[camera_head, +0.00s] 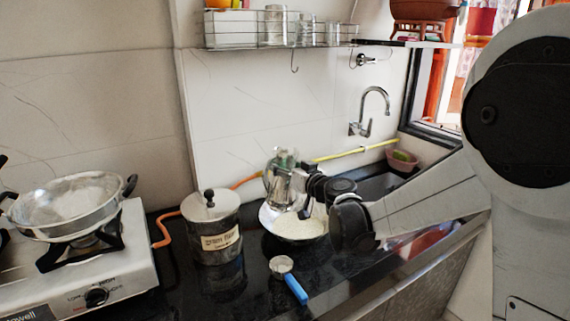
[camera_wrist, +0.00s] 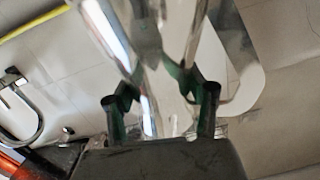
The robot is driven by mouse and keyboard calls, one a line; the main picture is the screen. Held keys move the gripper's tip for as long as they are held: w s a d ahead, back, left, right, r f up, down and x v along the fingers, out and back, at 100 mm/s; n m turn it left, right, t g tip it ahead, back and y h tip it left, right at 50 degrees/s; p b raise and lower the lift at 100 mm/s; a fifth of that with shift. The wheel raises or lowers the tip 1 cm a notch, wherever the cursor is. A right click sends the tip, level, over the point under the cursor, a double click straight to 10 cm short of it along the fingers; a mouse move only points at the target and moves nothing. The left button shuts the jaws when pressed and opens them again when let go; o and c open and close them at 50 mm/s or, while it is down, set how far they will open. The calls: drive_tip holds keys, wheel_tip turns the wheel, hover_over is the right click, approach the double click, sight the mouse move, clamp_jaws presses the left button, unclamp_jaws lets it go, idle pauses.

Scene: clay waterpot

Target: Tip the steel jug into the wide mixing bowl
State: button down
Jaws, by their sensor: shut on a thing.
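The steel jug (camera_head: 284,183) is shiny and stands out in front of the white wall, above the back left part of the wide mixing bowl. It leans slightly, and its open top faces mostly up. My gripper (camera_head: 311,187) is shut on the jug from the right. In the wrist view the jug (camera_wrist: 150,40) fills the top middle, and the two fingers of my gripper (camera_wrist: 162,100) are on either side of its lower part. The mixing bowl (camera_head: 297,226) sits on the black counter, with pale powdery content showing. The jug and gripper hide part of its rim.
A lidded steel canister labelled "gram flour" (camera_head: 212,228) stands left of the bowl. A blue-handled scoop (camera_head: 288,279) lies in front. A stove with a steel pan (camera_head: 72,205) is at the left. The sink tap (camera_head: 370,108) and a wire shelf (camera_head: 281,30) are behind.

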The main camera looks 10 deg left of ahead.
drive_tip(key=shift+s+f+m+g, duration=0.1)
drive_tip(key=shift+f+m+g, duration=0.45)
drive_tip(key=shift+f+m, duration=0.8)
drive_tip(key=shift+f+m+g, duration=0.55)
drive_tip(key=shift+f+m, duration=0.5)
drive_tip(key=shift+f, duration=0.55)
drive_tip(key=shift+s+f+m+g, duration=0.1)
drive_tip(key=shift+f+m+g, duration=0.75)
drive_tip(key=shift+f, duration=0.65)
drive_tip(key=shift+f+m+g, duration=0.55)
drive_tip(key=shift+f+m, duration=0.6)
drive_tip(key=shift+f, duration=0.3)
drive_tip(key=shift+a, duration=0.1)
